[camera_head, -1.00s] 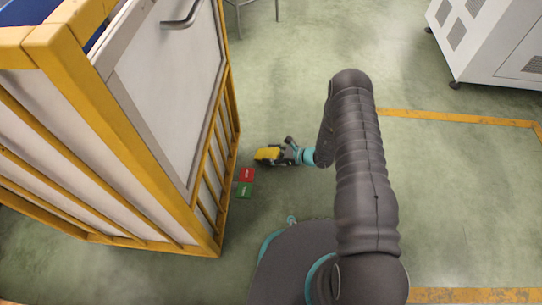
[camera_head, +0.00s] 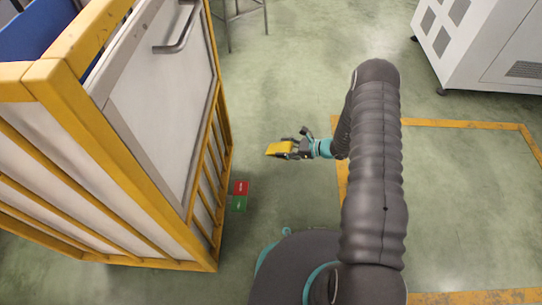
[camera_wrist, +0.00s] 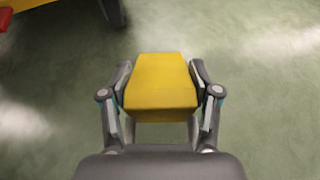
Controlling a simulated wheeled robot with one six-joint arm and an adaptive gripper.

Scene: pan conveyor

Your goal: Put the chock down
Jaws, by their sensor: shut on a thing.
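The yellow chock (camera_head: 280,149) is a small wedge-like block. My gripper (camera_head: 291,148) is shut on it, with the chock sticking out to the left of the fingers in the head view. In the wrist view the chock (camera_wrist: 160,84) sits between both fingers of my gripper (camera_wrist: 161,88), one on each side. Green floor shows all around it. I cannot tell exactly how high it is above the floor.
A yellow-framed cart (camera_head: 150,130) with white panels stands at the left. A white cabinet (camera_head: 490,45) stands at the upper right. Floor around my gripper is clear.

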